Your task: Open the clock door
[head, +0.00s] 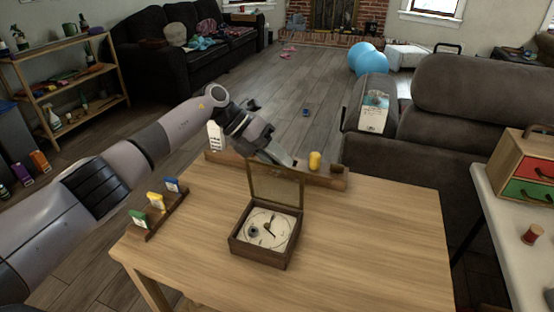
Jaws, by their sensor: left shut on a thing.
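The clock is a dark wooden box (265,234) on the table. It lies on its back, with its pale round dial (268,228) facing up. Its framed door (276,186) stands up from the far edge of the box, close to upright, so the dial is uncovered. My left gripper (281,160) is at the top edge of the door, shut on it. Its fingertips are partly hidden behind the door frame. My right gripper is not in view.
The wooden table (370,245) is clear right of the clock. A long wooden rack (325,178) with a yellow piece (315,160) lies along the far edge. A small rack with coloured tags (157,216) is at left. A grey sofa (400,165) stands behind.

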